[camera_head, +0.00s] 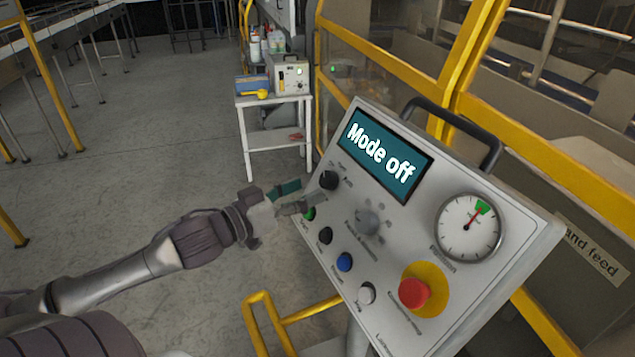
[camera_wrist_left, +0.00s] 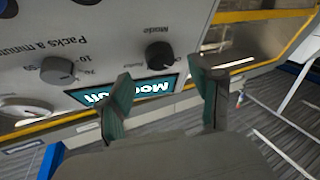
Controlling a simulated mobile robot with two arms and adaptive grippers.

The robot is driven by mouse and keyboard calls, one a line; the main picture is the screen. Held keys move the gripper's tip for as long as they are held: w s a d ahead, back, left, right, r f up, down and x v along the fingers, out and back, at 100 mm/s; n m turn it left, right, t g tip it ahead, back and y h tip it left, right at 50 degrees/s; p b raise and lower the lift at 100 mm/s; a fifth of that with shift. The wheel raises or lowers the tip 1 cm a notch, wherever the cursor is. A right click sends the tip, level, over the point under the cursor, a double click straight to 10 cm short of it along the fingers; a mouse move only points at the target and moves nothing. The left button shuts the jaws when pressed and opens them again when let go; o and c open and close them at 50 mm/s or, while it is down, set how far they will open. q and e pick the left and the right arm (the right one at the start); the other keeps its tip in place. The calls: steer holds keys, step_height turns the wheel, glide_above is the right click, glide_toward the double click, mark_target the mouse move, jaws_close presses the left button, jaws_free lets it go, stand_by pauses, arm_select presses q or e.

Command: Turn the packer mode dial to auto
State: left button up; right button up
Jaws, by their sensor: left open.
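The mode dial is a black knob (camera_head: 328,180) at the upper left of the tilted grey control panel (camera_head: 400,250), just left of the screen. The screen (camera_head: 385,155) reads "Mode off". In the left wrist view the dial (camera_wrist_left: 159,55) sits beside the label "Mode", between and beyond my finger tips. My left gripper (camera_head: 304,195) is open with nothing in it, close to the dial on its left side. The left wrist view shows its two fingers (camera_wrist_left: 160,85) spread, apart from the dial. My right gripper is not in view.
Below the dial are several buttons and a grey knob (camera_head: 367,222). A red emergency button (camera_head: 413,293) and a round gauge (camera_head: 469,227) are at the right. A dark handle (camera_head: 455,130) tops the panel. A yellow rail (camera_head: 270,325) stands below.

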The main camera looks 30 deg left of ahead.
mark_target(324, 182)
arm_select(q)
steer(key=shift+p+x, duration=0.4)
steer(key=shift+x, duration=1.55)
steer(key=c, duration=1.1)
steer(key=shift+c, duration=0.2)
